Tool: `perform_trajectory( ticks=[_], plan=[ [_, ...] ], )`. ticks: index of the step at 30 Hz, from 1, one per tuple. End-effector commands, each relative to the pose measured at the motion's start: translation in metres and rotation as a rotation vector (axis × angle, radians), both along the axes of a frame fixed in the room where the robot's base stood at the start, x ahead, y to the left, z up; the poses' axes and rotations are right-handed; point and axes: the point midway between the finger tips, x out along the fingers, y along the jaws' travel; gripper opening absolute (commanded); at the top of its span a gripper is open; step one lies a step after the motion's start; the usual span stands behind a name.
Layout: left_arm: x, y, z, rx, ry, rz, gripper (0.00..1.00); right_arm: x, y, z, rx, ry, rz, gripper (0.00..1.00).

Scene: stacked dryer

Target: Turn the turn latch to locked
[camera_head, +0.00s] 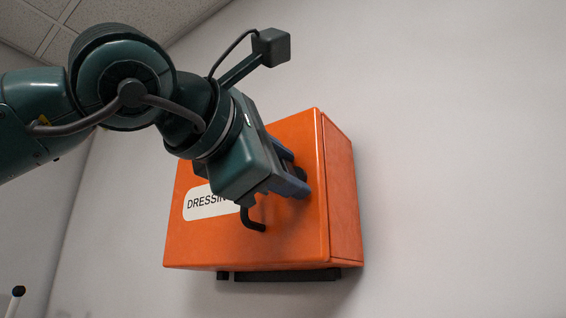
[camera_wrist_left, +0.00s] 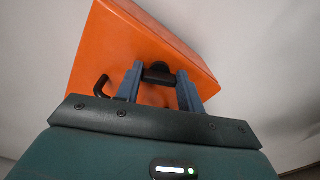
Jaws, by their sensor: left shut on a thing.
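An orange wall box (camera_head: 290,240) with a white label reading "DRESSIN…" hangs on the wall; the rest of the label is hidden by my arm. A dark turn latch (camera_head: 301,174) sits on its front face near the right edge. My left gripper (camera_head: 296,177) is at the latch. In the left wrist view, the fingers of the left gripper (camera_wrist_left: 158,82) stand on either side of the dark latch (camera_wrist_left: 157,71) and are shut on it. A black bent handle (camera_head: 253,220) sticks out of the front, left of the gripper; it also shows in the left wrist view (camera_wrist_left: 101,87).
A dark bar (camera_head: 285,275) runs under the box. The white wall (camera_head: 460,150) to the right is bare. A thin white object with a black top (camera_head: 17,292) stands at the lower left.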

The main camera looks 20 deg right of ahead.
Motion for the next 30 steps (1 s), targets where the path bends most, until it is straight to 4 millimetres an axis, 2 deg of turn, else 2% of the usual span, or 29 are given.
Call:
perform_trajectory(
  ticks=[15,30],
  plan=[
    [-0.0005,-0.0001,-0.0003,0.215,-0.28,-0.001,0.15,-0.0013,-0.002,0.0006,-0.003,0.016,-0.01,0.0],
    [-0.0004,-0.0002,-0.0011,0.26,-0.338,0.001,0.15,-0.0008,-0.0033,-0.0015,-0.007,0.02,-0.012,0.0]
  ],
)
